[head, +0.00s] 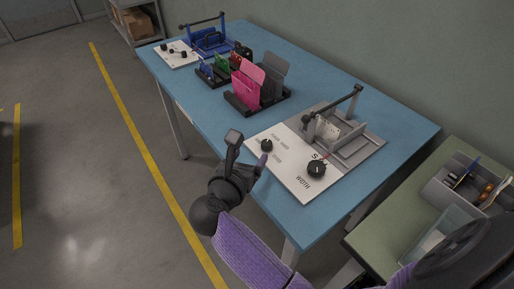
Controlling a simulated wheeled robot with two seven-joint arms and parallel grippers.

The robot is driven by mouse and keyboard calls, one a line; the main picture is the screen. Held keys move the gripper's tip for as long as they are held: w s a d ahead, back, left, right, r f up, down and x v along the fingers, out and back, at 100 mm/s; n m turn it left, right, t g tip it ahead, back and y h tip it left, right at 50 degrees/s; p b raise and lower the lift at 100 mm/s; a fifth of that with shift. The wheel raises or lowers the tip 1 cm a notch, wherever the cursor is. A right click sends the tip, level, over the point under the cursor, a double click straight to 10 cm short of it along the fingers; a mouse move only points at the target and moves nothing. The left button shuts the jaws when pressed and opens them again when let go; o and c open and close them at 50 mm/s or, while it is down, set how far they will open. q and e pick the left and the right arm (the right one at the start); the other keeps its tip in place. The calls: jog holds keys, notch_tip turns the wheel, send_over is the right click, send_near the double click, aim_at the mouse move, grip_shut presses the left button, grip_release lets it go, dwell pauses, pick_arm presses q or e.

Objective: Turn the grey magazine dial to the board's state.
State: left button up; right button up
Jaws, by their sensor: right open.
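A grey fixture (352,146) with a black-handled lever stands at the right end of the blue table. A white panel (290,183) lies in front of it with two black dials. The small dial (266,145) is near the panel's left corner, and the larger dial (317,169) is nearer the fixture. The lettering around them is too small to read surely. My right gripper (248,153) is open and empty, at the table's front edge, just left of the small dial and apart from it. My left gripper is out of view.
Black racks (243,103) hold pink, grey and smaller coloured holders mid-table. A blue fixture (209,40) and another white dial panel (178,57) stand at the far end. A green side table (400,212) with a grey bin is at right. The table between the racks and near panel is clear.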

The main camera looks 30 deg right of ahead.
aim_at(264, 147)
jog(key=shift+s+a+f+m+g, duration=0.1)
jog(key=shift+a+f+m+g, duration=0.05)
jog(key=shift+f+m+g, duration=0.55)
jog(key=shift+y, duration=0.4)
jog(key=b+x, duration=0.3)
jog(key=x, duration=0.6)
jog(key=shift+d, duration=0.3)
jog(key=shift+c, duration=0.3)
grip_shut()
